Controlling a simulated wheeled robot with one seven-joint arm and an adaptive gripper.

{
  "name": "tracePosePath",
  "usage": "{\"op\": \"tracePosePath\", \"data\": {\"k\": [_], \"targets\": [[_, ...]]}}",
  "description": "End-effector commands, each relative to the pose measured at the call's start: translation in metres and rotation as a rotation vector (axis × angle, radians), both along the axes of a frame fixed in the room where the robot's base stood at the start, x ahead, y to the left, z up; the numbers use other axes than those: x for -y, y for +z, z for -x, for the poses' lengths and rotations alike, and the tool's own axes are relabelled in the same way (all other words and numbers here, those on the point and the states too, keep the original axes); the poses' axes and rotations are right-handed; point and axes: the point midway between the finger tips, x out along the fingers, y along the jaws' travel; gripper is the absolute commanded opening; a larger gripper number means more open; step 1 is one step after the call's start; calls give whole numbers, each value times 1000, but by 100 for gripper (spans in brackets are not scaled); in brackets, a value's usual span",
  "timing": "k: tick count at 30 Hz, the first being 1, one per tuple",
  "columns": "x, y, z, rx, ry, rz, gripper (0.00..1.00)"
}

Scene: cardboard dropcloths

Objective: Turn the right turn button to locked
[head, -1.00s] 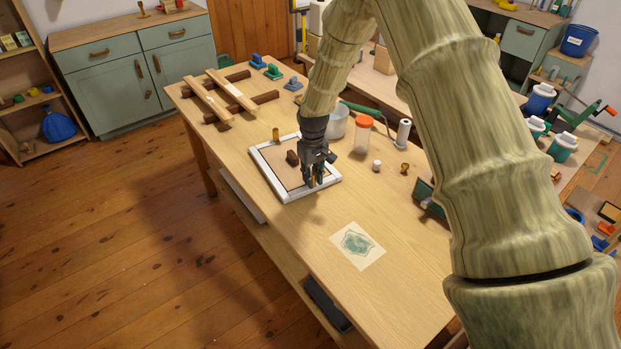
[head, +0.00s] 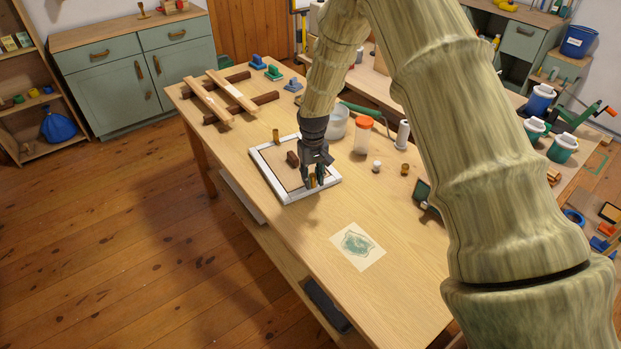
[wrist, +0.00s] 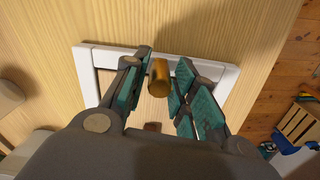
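A white-rimmed frame (head: 264,172) lies on the bench. The right turn button, a brass post (head: 312,181), is at the frame's near right side. My gripper (head: 313,183) reaches down over it, with a finger on each side. Another brass turn button (head: 276,135) stands at the frame's far side. A brown block (head: 292,158) sits inside the frame. Which way the held button points is hard to read.
A metal pot (head: 338,122), an orange-lidded jar (head: 363,135) and a small white item (head: 376,166) stand behind the frame. A printed sheet (head: 357,246) lies nearer. Wooden bars (head: 228,97) lie at the far left. The bench before the frame is clear.

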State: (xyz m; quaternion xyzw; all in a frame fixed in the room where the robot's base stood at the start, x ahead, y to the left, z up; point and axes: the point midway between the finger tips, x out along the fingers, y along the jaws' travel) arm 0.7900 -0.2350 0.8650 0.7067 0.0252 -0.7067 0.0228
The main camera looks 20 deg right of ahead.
Motion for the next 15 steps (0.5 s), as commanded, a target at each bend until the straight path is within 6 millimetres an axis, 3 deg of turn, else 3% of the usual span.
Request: {"op": "tracePosePath", "data": {"k": [11,15], "targets": [[0,1,0,0,1,0,42],[0,10,0,2,1,0,42]]}}
